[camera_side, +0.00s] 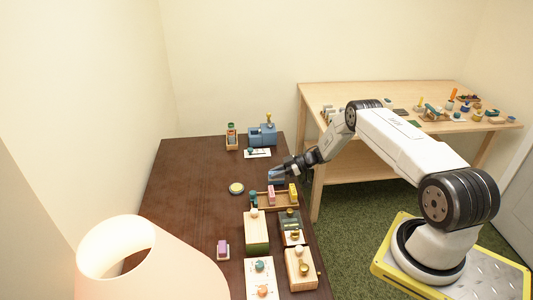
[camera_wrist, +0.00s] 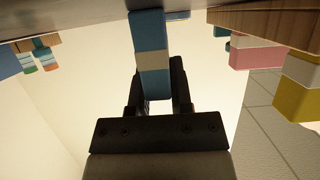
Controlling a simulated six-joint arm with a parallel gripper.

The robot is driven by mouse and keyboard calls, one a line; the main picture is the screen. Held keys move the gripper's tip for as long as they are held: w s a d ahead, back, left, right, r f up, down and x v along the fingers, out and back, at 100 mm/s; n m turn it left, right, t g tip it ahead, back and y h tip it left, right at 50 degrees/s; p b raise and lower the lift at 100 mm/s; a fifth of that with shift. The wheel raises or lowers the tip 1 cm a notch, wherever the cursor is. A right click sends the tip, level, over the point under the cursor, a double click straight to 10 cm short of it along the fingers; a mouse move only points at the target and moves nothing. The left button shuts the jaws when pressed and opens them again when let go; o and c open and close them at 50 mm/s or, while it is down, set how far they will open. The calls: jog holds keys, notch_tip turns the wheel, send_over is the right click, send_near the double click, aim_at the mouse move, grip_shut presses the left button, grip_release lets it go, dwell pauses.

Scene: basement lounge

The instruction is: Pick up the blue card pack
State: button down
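The blue card pack (camera_wrist: 151,30) is a slim blue block with a cream band across it. In the wrist view it reaches from the top edge down between the fingers of my gripper (camera_wrist: 158,85). A dark finger lies close along each side of it with no clear gap, so the gripper appears shut on it. In the side view my gripper (camera_side: 283,173) is low at the right part of the dark table, with a small bluish shape, the pack (camera_side: 276,175), at its tip.
The dark table (camera_side: 190,190) holds a wooden rack (camera_side: 284,206) with pink and yellow blocks near my gripper. A round tin (camera_side: 236,188), a blue device (camera_side: 263,135) and several boxes stand around. The table's left half is mostly clear. A lamp (camera_side: 150,262) stands in front.

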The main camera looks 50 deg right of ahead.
jog(key=shift+r, duration=0.1)
dwell(0.3)
jog(key=shift+r, duration=1.45)
jog(key=shift+s+r, duration=0.2)
jog(key=shift+r, duration=0.1)
jog(key=s+a+r, duration=0.5)
jog(key=s+r, duration=0.4)
jog(key=s, duration=0.3)
jog(key=shift+s+r, duration=0.15)
jog(key=shift+s, duration=0.2)
